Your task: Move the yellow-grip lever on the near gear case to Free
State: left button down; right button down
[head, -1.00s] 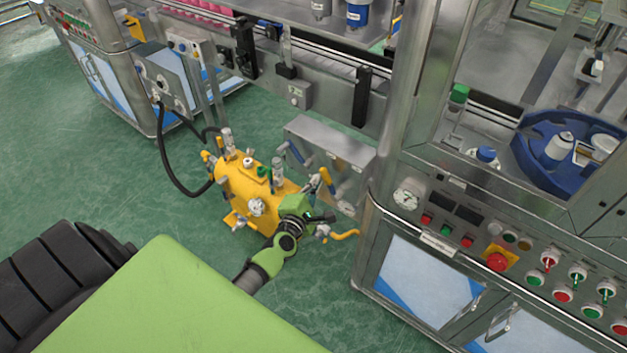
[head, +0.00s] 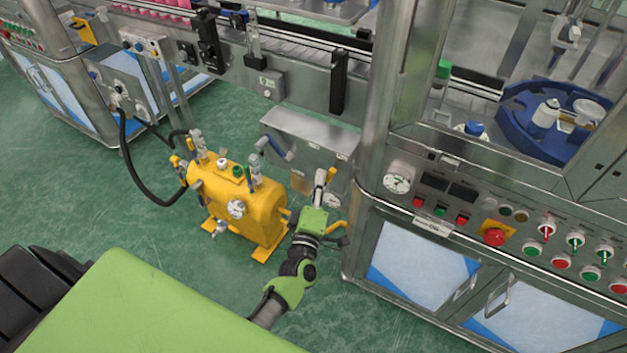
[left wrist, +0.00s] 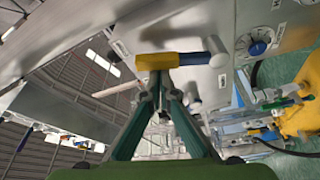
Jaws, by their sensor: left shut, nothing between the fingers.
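The near gear case (head: 310,128) is a grey metal box beside the yellow tank. Its yellow-grip lever (head: 331,174) shows at the box's right end, partly hidden by my left gripper (head: 320,176). In the left wrist view the lever's yellow grip (left wrist: 155,61) lies across the picture, with a blue section and a grey end to its right. My left gripper (left wrist: 159,77) is shut and empty, its fingertips right at the grip's lower edge. I cannot tell whether they touch. A lever with a blue grip (head: 279,150) is on the box's left. No Free mark is legible.
The yellow tank (head: 240,205) with fittings stands left of my left arm. A steel machine cabinet (head: 420,270) with buttons and a gauge is close on the right. A blue dial (left wrist: 258,44) shows in the left wrist view. Green floor is open in front.

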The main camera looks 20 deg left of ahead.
pick_arm(q)
jog(key=shift+s+d+f+m+t+b, duration=0.15)
jog(key=shift+d+m+t+b, duration=0.2)
jog(key=shift+m, duration=0.35)
jog(key=shift+w+d+f+m+t+b, duration=0.15)
jog(key=shift+d+m+b, duration=0.25)
jog(key=shift+m, duration=0.3)
pick_arm(e)
jog(key=shift+a+f, duration=0.9)
jog(key=shift+a, duration=0.05)
pick_arm(q)
jog(key=shift+s+d, duration=0.1)
pick_arm(e)
jog(key=shift+d, duration=0.4)
pick_arm(q)
jog(key=shift+r, duration=0.1)
